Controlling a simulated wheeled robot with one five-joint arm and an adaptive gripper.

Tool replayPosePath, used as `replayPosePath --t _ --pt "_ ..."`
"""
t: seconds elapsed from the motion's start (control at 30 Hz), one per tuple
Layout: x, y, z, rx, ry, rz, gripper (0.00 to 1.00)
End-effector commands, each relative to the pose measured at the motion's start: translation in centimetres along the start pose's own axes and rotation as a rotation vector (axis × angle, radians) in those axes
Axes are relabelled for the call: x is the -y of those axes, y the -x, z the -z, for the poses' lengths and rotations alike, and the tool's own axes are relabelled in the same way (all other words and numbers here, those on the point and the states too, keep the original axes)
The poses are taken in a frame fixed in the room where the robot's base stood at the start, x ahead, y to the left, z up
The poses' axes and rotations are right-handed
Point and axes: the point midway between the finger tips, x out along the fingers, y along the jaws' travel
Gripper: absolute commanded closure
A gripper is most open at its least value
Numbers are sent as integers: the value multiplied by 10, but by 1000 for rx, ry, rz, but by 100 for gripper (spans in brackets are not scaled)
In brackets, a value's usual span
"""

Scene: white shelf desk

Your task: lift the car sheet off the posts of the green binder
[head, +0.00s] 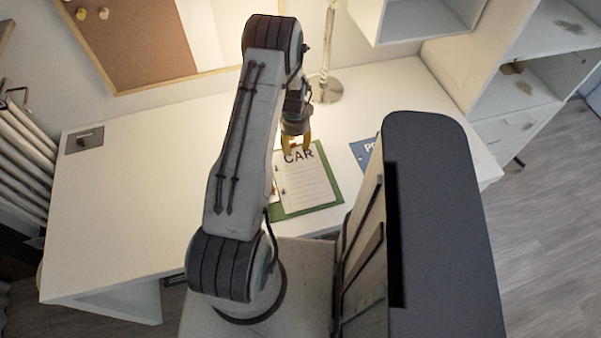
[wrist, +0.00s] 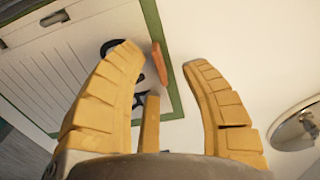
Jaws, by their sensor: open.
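The white CAR sheet (head: 305,180) lies on the green binder (head: 322,208) on the desk. An orange-brown tab (wrist: 161,63) sits at the sheet's heading edge, over the binder's green border (wrist: 154,25). My gripper (head: 296,142) is over that heading edge. Its yellow fingers (wrist: 166,57) are open, one on each side of the tab, with nothing held. The left finger hides part of the heading. I cannot tell whether a finger touches the tab.
A blue sheet or booklet (head: 362,154) lies right of the binder, partly hidden by my body. A lamp base (head: 327,92) stands behind my gripper and shows at the right of the wrist view (wrist: 298,126). White shelves (head: 520,85) are at right.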

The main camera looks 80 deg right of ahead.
Motion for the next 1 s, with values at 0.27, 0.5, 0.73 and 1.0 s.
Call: replayPosePath --t 0.27,0.5,0.73,1.0 --pt "0 -3 0 0 0 0 59" --pt "0 -3 0 0 0 0 72" --pt "0 -3 0 0 0 0 92" --pt "0 -3 0 0 0 0 100"
